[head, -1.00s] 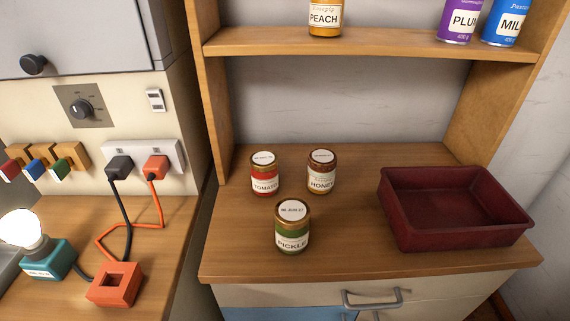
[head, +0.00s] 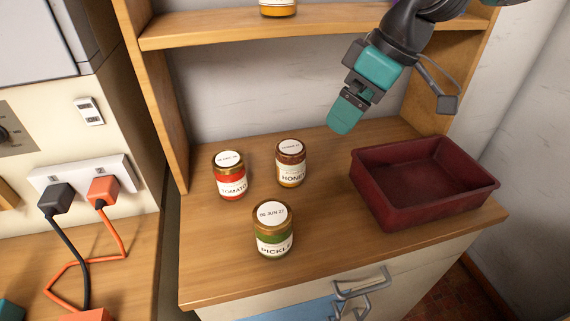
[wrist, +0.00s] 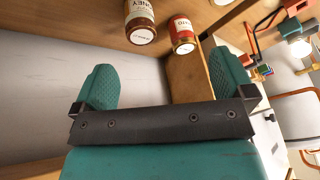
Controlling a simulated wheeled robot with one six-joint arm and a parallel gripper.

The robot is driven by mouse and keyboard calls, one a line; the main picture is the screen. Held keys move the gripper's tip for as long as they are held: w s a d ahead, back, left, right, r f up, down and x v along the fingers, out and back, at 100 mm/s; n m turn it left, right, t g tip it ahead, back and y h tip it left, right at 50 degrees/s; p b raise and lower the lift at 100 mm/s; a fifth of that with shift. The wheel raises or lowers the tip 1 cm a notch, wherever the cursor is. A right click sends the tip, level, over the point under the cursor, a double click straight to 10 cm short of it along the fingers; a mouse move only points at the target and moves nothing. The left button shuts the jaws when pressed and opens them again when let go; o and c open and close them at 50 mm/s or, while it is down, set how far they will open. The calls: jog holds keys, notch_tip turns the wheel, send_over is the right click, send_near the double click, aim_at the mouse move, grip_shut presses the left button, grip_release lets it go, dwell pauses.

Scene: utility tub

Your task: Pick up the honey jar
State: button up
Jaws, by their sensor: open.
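The honey jar (head: 291,165) stands upright on the wooden counter, with a brown-gold lid and a white label. It also shows near the top of the wrist view (wrist: 140,22). My gripper (head: 345,117) is above the counter, to the right of and higher than the honey jar, apart from it. In the wrist view its two teal fingers (wrist: 152,85) are spread with nothing between them. The red tomato jar (head: 230,177) stands left of the honey jar, and the green pickle jar (head: 272,232) stands in front.
A dark red tub (head: 372,203) sits on the counter at the right, close to my arm. A wooden shelf (head: 200,33) runs above the back of the counter. A socket strip (head: 60,180) with black and orange plugs is at the left.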

jog(key=n, duration=0.2)
send_near(295, 148)
jog(key=x, duration=0.3)
jog(key=p+x, duration=0.1)
jog(key=x, duration=0.2)
jog(key=shift+w+f, duration=0.25)
jog(key=shift+f, duration=0.05)
jog(key=shift+p+x, duration=0.75)
jog(key=shift+x, duration=2.3)
jog(key=shift+s, duration=0.1)
jog(key=c, duration=1.2)
